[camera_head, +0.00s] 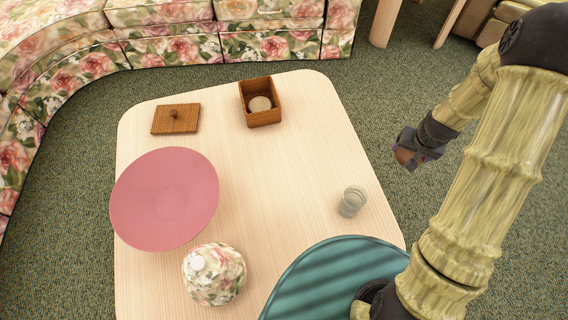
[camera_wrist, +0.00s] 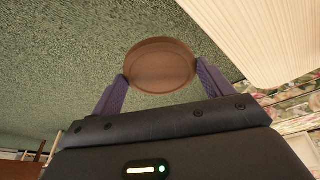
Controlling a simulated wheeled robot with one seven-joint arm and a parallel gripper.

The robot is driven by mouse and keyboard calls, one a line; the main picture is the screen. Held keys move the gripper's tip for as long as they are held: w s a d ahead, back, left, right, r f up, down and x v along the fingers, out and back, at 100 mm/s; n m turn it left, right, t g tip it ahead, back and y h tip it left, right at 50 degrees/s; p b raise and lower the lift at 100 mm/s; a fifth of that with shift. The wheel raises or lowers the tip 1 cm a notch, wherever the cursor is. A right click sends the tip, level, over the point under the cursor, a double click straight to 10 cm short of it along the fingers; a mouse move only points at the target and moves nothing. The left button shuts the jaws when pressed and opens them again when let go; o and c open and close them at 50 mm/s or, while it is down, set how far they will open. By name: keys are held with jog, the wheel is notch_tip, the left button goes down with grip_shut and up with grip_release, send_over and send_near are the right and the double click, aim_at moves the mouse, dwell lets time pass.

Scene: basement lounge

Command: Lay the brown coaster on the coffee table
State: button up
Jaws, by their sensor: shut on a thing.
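My gripper (camera_head: 408,158) is shut on the brown coaster (camera_head: 403,156), a small round disc. In the wrist view the coaster (camera_wrist: 160,66) sits between the two fingertips of my gripper (camera_wrist: 161,80), with its round face showing. The head view shows it in the air, past the right edge of the pale wooden coffee table (camera_head: 290,190), with green carpet behind it. The table's edge also shows at the upper right of the wrist view (camera_wrist: 270,40).
The table's middle is clear. A floral sofa (camera_head: 170,46) stands behind.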

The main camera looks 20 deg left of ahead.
jog(key=shift+a, duration=0.15)
jog(key=w+a+f+n+b, duration=0.1)
jog(key=w+a+f+b, duration=0.1)
jog(key=a, duration=0.5)
jog(key=w+a+f+n+b, duration=0.1)
jog(key=w+a+n+b, duration=0.15)
jog(key=a, duration=0.45)
jog(key=n+y+b, duration=0.1)
jog(key=n+b, duration=0.1)
send_over(321, 141)
jog(key=shift+s+d+f+m, duration=0.3)
jog(key=shift+s+f, duration=0.15)
jog(key=shift+f, duration=0.1)
jog(key=shift+f+b, duration=1.2)
jog(key=shift+f, duration=1.3)
jog(key=shift+f+b, duration=1.1)
jog(key=shift+f, duration=1.4)
